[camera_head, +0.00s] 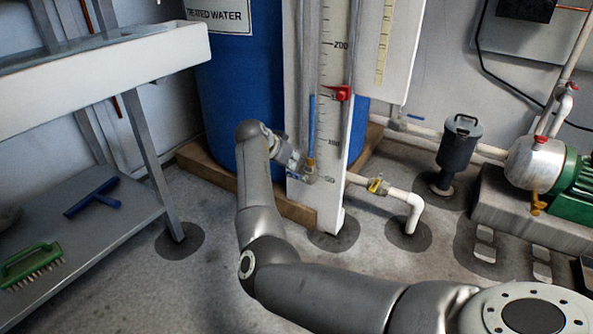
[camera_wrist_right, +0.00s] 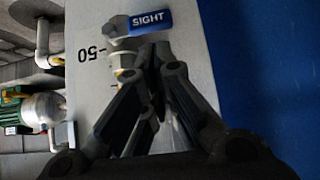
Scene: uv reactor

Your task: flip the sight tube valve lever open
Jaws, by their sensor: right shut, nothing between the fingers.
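The sight tube (camera_head: 312,120), with blue liquid in it, runs up a white scale board (camera_head: 330,130) in front of a blue tank. At its foot is a valve with a small blue lever (camera_head: 292,177). In the right wrist view the lever (camera_wrist_right: 151,22) reads "SIGHT" and joins a grey valve fitting (camera_wrist_right: 117,27). My right gripper (camera_head: 298,164) is at the tube's foot, close to the lever. In the wrist view its fingers (camera_wrist_right: 158,50) are shut and empty, with tips just below the lever; contact cannot be told. My left gripper is out of view.
A red marker (camera_head: 340,93) sits on the scale board. A white pipe with a yellow-handled valve (camera_head: 377,185) runs right of the board. A grey canister (camera_head: 459,143) and a green pump (camera_head: 577,187) stand further right. A metal shelf (camera_head: 90,245) is at left.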

